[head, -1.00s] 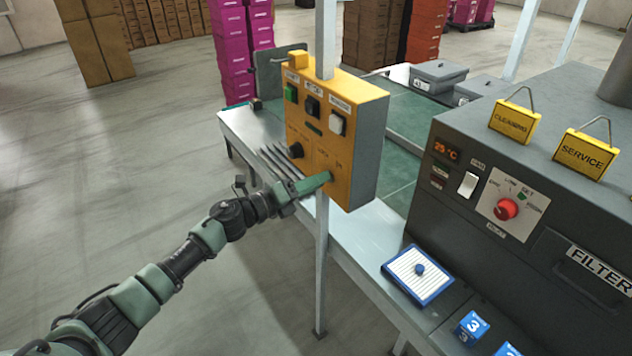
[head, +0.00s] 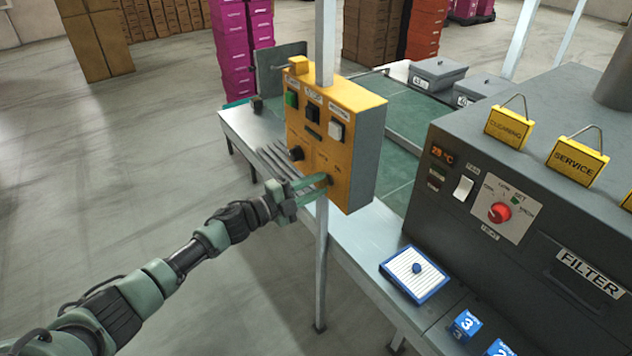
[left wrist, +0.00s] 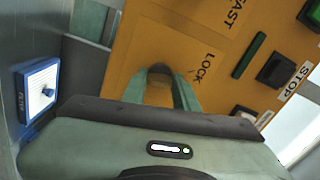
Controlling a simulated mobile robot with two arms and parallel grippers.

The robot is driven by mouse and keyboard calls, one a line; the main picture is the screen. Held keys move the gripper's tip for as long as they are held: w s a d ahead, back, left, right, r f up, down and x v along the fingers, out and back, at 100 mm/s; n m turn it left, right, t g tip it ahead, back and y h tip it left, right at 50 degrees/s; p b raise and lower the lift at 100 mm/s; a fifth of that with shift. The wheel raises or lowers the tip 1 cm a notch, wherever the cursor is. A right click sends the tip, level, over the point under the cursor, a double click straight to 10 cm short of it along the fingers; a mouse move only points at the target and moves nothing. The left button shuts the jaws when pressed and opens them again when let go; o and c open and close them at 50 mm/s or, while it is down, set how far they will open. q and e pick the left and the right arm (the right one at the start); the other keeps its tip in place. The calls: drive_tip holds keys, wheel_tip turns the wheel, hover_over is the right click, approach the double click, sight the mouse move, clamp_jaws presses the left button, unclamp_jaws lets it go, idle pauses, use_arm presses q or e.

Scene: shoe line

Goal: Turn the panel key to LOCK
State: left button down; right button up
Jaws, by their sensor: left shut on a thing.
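The yellow panel box (head: 350,113) is fixed to a pale post. It has a green button, a dark button, a white button and a black knob (head: 297,153) on its face. My left gripper (head: 322,183) is at the lower right of that face, its fingers shut on the panel key. The key is hidden between the fingertips, so I cannot tell its angle. In the left wrist view the fingers (left wrist: 160,80) meet the yellow face close to the printed LOCK label (left wrist: 206,68). My right gripper is not in view.
The post (head: 321,260) runs down below the panel. The floor at left is clear.

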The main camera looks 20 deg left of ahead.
use_arm(q)
drive_tip(key=shift+n+p, duration=0.65)
drive_tip(key=shift+n, duration=1.55)
drive_tip(key=shift+f, duration=0.1)
drive_tip(key=c, duration=1.1)
unclamp_jaws()
drive_tip(key=b+v, duration=0.2)
drive_tip(key=v, duration=0.5)
drive_tip(key=shift+s+a, duration=0.25)
drive_tip(key=shift+s, duration=0.1)
